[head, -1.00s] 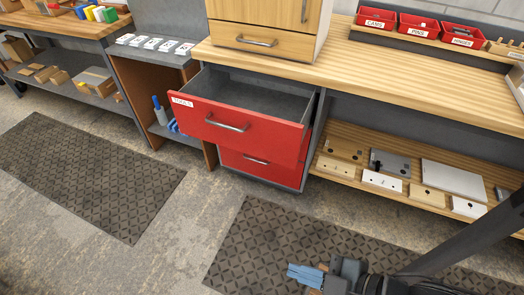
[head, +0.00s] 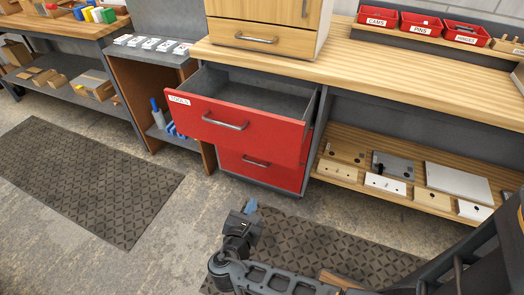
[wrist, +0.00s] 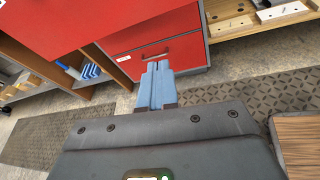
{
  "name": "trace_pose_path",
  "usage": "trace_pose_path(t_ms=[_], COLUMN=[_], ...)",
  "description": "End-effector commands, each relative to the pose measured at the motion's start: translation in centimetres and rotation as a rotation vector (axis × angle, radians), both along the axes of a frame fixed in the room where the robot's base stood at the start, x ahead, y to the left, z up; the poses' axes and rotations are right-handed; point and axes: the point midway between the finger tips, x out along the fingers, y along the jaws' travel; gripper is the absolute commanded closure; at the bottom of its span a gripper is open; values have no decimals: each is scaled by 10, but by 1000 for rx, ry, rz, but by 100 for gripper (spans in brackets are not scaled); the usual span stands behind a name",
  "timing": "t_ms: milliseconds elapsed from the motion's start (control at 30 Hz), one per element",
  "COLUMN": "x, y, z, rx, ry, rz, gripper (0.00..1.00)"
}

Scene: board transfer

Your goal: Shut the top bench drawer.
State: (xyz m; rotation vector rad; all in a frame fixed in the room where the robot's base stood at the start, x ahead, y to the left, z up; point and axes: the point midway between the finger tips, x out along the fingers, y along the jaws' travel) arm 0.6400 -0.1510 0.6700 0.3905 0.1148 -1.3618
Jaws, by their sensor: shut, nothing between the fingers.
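The top bench drawer (head: 236,132) is red, has a grey bar handle and a TOOLS label, and stands pulled out under the wooden bench top. Its grey inside shows empty. A second red drawer (head: 258,170) below it is closed. My gripper (head: 250,206) is low in front of the drawers, above the floor and apart from them. In the wrist view its blue fingers (wrist: 156,82) are together and empty, pointing toward the lower drawer. The top drawer's red front (wrist: 85,22) fills the upper left of that view.
A wooden cabinet (head: 262,28) stands on the bench top (head: 380,70). Red bins (head: 420,26) sit at the back right. A low shelf (head: 345,172) with plates and blocks is right of the drawers. Floor mats (head: 85,180) lie in front.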

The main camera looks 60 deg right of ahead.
Motion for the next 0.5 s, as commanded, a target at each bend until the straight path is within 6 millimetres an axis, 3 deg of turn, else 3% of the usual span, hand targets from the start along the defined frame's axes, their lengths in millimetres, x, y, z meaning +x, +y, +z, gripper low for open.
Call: trace_pose_path(t_ms=[33, 200, 500], x=[15, 38, 44], y=[-11, -31, -52], z=[11, 44, 57], rx=[-85, -280, -341], ry=[39, 140, 170], rz=[-20, -87, -117], gripper=[100, 100, 100])
